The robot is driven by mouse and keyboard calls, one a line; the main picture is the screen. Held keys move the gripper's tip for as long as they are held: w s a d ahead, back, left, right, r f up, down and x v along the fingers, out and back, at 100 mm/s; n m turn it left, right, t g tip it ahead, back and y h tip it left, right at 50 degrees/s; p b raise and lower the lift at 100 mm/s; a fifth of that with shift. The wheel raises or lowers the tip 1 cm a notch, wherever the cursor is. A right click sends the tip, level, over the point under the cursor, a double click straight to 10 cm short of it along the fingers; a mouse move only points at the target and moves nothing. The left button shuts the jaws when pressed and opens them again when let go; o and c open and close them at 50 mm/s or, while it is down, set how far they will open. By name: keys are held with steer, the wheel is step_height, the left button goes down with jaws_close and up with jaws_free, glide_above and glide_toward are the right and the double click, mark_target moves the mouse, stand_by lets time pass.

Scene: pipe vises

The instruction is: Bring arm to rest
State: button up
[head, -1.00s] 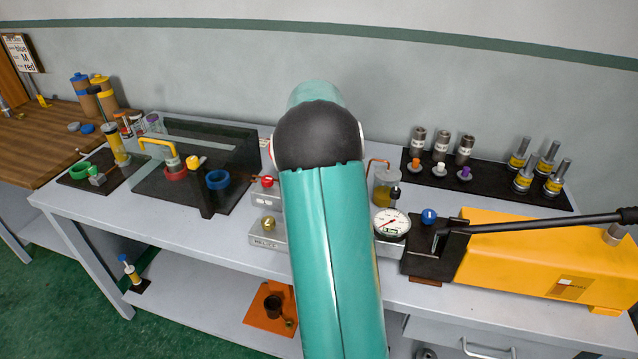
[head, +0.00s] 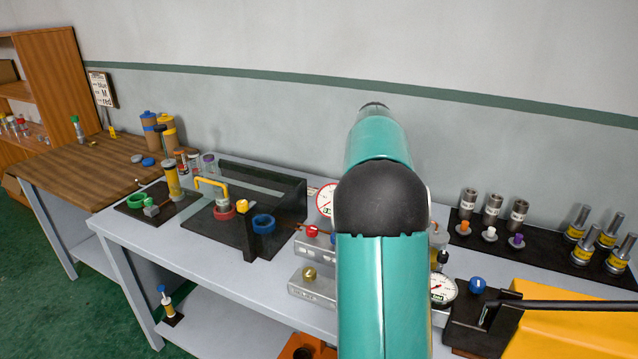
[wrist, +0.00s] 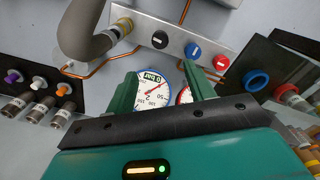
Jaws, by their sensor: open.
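My teal arm (head: 383,290) rises through the middle of the head view and hides part of the bench behind it. My gripper is out of sight there. In the wrist view my gripper (wrist: 162,92) is open, its two green fingers apart with nothing held between them. A pressure gauge (wrist: 153,90) shows between the fingers, and a second gauge (wrist: 183,96) is partly hidden by the right finger. I cannot tell how far the fingers are from the gauges.
The grey bench (head: 250,289) carries a valve block (head: 312,287), a dark clear-fronted stand (head: 290,205), a yellow pump (head: 570,330) with a long black handle, and a black tray of fittings (head: 548,248). A wooden table (head: 80,180) stands left. Green floor (head: 40,290) is clear at lower left.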

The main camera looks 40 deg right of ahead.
steer(key=s+a+r+n+t, duration=0.1)
steer(key=s+a+r, duration=0.15)
steer(key=a, duration=0.85)
steer(key=s+a+r+n+t, duration=0.15)
steer(key=a+r, duration=0.25)
steer(key=a, duration=0.7)
steer(key=s+a+f+n+t, duration=0.1)
steer(key=s+a+f, duration=0.1)
steer(key=s+a, duration=0.5)
steer(key=s+a+f+n+t, duration=0.2)
steer(key=s+a+f, duration=0.1)
steer(key=s+a, duration=0.5)
steer(key=a, duration=0.3)
steer(key=shift+f, duration=0.2)
steer(key=shift+a+n, duration=0.1)
steer(key=shift+n, duration=0.15)
